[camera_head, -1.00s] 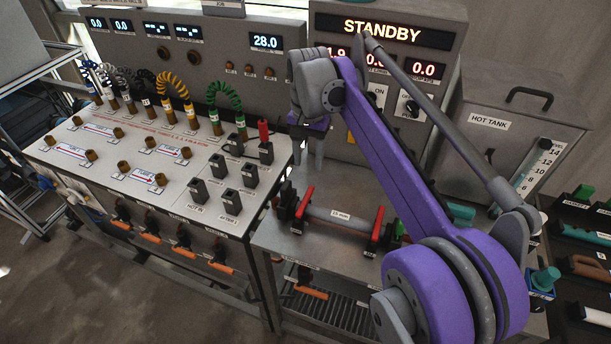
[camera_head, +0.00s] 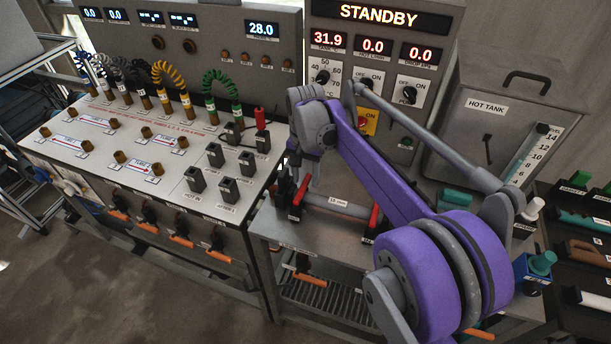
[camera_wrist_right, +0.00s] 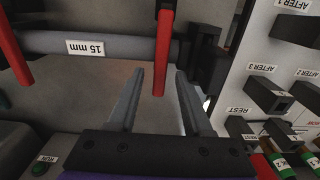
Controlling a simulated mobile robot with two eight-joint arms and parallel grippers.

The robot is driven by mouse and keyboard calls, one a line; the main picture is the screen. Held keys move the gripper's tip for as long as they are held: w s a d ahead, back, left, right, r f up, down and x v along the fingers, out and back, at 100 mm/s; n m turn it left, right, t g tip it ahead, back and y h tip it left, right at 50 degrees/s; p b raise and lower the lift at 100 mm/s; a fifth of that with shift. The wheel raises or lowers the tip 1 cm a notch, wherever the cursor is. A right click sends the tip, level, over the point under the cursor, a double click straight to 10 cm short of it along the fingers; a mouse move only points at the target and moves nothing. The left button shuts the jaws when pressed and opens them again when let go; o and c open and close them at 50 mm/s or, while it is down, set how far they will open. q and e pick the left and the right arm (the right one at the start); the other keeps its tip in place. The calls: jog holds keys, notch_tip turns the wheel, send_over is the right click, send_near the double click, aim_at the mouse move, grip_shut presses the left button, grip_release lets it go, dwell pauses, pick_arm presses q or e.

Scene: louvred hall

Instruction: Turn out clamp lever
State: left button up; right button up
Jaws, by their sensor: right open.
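A grey tube marked 15 mm (camera_head: 338,203) lies across the steel bench between two end clamps with red levers. The left red clamp lever (camera_head: 301,192) stands tilted at the tube's left end; it also shows in the right wrist view (camera_wrist_right: 164,50). The other red lever (camera_head: 374,216) is at the right end and shows in the wrist view (camera_wrist_right: 18,48). My right gripper (camera_head: 307,180) is open above the left clamp. In the wrist view its fingertips (camera_wrist_right: 160,74) lie either side of the left lever's end, with gaps on both sides. My left gripper is out of view.
A white-topped panel (camera_head: 120,150) with black sockets, posts and cables stands left of the bench. A console reading STANDBY (camera_head: 390,14) stands behind, with a hot tank (camera_head: 510,110) at right. Orange-handled valves (camera_head: 180,241) line the panel's front.

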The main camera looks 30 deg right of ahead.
grip_shut()
dwell(1.4)
